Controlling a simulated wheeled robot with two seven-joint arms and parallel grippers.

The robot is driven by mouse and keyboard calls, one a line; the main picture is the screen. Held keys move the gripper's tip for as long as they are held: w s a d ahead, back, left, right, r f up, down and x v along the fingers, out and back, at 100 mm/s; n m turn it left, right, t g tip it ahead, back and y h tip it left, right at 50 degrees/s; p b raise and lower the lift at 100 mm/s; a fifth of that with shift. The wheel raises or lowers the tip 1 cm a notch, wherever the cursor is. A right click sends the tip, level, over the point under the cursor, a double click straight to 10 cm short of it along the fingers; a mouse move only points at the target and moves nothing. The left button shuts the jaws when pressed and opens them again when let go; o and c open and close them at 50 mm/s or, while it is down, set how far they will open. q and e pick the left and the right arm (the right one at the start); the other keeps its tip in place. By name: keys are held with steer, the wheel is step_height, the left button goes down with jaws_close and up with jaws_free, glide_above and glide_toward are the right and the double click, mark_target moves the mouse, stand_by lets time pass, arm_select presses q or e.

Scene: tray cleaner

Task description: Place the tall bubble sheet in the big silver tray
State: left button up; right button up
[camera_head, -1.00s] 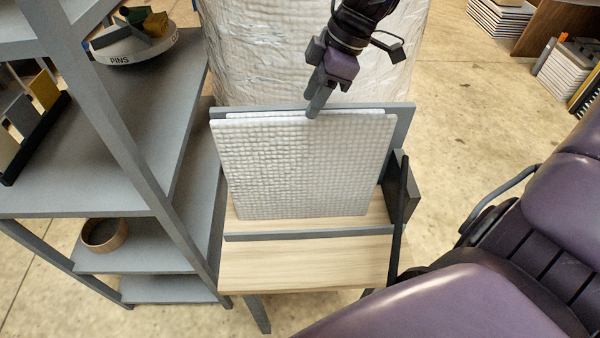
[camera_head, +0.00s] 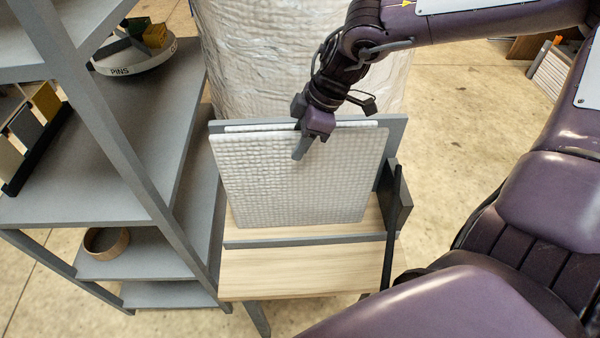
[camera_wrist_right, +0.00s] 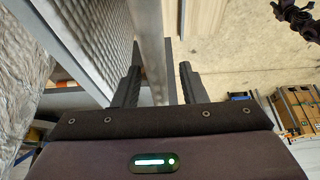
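A tall white bubble sheet (camera_head: 295,180) stands on edge, leaning back in a wooden rack, with a second pale sheet (camera_head: 245,127) showing just behind its top edge. My right gripper (camera_head: 303,145) is at the top edge of the front sheet, one finger down its front face; its other finger is hidden there. In the right wrist view, the fingers (camera_wrist_right: 158,85) are spread, with a pale strip, seen edge-on, between them and a gap beside the right finger. A textured sheet face (camera_wrist_right: 95,35) lies to the left. My left gripper is not clearly visible. I see no silver tray.
The rack has a grey back frame (camera_head: 396,130), a low front lip (camera_head: 300,240) and a dark upright bar on its right. A large wrapped roll (camera_head: 270,60) stands close behind. Grey shelves (camera_head: 110,140) stand close on the left. Open floor (camera_head: 460,110) lies right.

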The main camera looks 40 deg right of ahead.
steer(key=shift+f+b, duration=0.25)
steer(key=shift+b, duration=0.2)
stand_by(0.3)
steer(key=shift+c, duration=0.5)
jaws_close()
